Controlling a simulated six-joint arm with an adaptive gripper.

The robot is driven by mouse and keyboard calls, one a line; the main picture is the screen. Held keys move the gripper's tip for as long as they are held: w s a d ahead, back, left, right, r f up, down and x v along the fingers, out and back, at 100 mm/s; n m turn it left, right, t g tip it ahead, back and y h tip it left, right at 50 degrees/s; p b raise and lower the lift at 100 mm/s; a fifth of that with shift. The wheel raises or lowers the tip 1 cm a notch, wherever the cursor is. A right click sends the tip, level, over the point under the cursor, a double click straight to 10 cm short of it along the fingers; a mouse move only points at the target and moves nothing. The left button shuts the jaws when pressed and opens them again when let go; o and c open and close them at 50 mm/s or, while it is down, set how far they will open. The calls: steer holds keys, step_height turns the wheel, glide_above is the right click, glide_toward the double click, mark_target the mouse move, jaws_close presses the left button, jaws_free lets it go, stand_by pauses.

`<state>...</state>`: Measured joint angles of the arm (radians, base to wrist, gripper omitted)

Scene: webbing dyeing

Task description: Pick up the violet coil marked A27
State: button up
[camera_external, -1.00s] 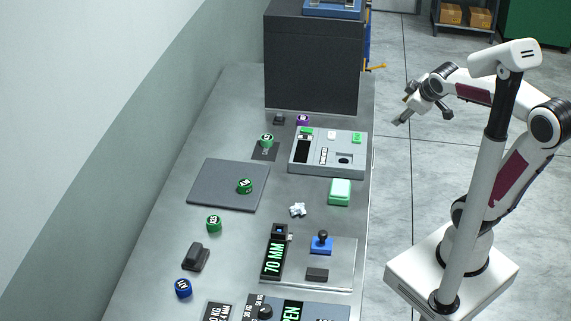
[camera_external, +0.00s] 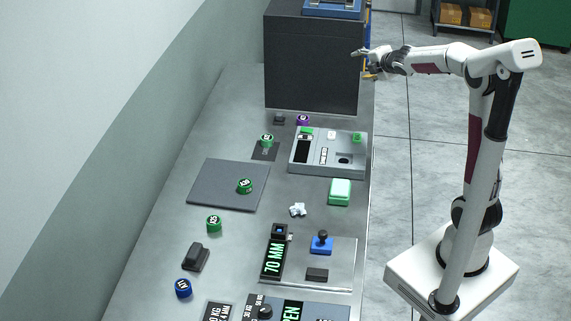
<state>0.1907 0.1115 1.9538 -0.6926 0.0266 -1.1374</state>
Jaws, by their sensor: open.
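A small violet coil (camera_external: 302,119) sits on the grey table at the far end, just behind the grey control panel and in front of the dark box. Its marking is too small to read. My gripper (camera_external: 357,60) is open and empty, raised in front of the upper part of the dark box, above and to the right of the violet coil and well apart from it.
The dark box (camera_external: 312,66) stands right behind the coil. The control panel (camera_external: 318,167) lies directly in front of it. A small dark object (camera_external: 279,118) is to its left. Green coils (camera_external: 266,140) and a blue coil (camera_external: 183,288) stand elsewhere on the table (camera_external: 170,222).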

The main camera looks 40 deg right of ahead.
steer(key=w+f+n+t+y, duration=0.1)
steer(key=w+f+n+y, duration=0.3)
steer(key=w+f+n, duration=0.85)
steer(key=n+g+y, duration=0.2)
steer(key=n+y, duration=0.4)
steer(key=n, duration=0.5)
glide_toward(303, 121)
steer(key=w, duration=0.1)
steer(key=w+d+f, duration=0.1)
steer(key=w, duration=0.1)
steer(key=shift+w+d+f, duration=0.1)
steer(key=shift+w+d, duration=0.05)
steer(key=shift+d, duration=0.05)
steer(key=shift+a+f+n, duration=0.1)
steer(key=shift+f+n, duration=0.25)
steer(key=shift+f, duration=0.1)
steer(key=shift+a, duration=0.1)
steer(key=shift+x, duration=1.15)
